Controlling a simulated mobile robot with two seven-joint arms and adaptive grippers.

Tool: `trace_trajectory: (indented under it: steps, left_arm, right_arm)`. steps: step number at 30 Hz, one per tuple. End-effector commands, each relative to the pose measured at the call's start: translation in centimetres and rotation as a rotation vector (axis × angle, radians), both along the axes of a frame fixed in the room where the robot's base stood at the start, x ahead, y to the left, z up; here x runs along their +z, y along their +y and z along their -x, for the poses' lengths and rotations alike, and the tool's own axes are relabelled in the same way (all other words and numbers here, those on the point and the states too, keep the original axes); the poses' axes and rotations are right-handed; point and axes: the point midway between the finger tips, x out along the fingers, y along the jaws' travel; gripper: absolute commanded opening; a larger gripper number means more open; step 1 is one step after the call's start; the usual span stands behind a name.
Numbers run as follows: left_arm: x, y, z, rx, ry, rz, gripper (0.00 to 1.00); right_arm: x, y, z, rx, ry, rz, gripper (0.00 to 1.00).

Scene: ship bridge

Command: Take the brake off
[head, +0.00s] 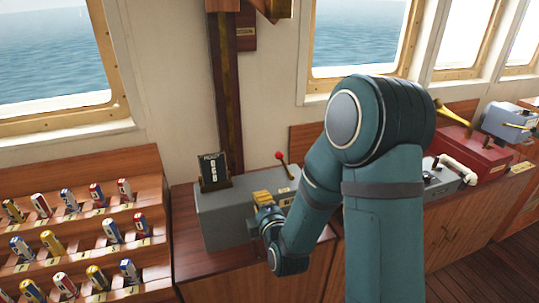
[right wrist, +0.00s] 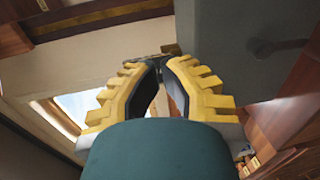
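A grey control box (head: 222,215) stands on the wooden console. A thin lever with a red knob (head: 279,155) rises at the back right of its top, leaning left. I cannot tell for certain that it is the brake. My right gripper (head: 262,203), with yellow fingers, is at the front of the box, below and left of the knob and apart from it. In the right wrist view its fingertips (right wrist: 150,62) come together, with nothing clearly held. The box's grey side (right wrist: 235,50) shows beyond them, with a dark bar-like shape on it. My left gripper is not in view.
A black panel with white marks (head: 212,170) stands on the box's left. A stepped wooden rack (head: 150,250) with several coloured cylinders is at the left. A red box (head: 470,155) and a grey-blue device (head: 510,120) are at the right. My right arm hides the console's middle.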

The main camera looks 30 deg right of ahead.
Motion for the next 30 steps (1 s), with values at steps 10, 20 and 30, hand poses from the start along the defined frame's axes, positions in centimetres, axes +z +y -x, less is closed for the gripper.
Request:
trace_trajectory:
  steps: [10, 20, 30]
  left_arm:
    - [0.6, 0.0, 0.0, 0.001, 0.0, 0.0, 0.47]
    - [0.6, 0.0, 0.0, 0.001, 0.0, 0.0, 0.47]
    - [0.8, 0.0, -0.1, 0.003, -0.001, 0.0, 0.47]
  right_arm:
    - [4.1, -1.6, 0.4, -0.037, -0.076, 0.212, 0.0]
    - [4.0, -1.8, -0.1, -0.036, -0.075, 0.209, 0.0]
    - [4.1, -3.4, -5.6, -0.036, -0.075, 0.209, 0.0]
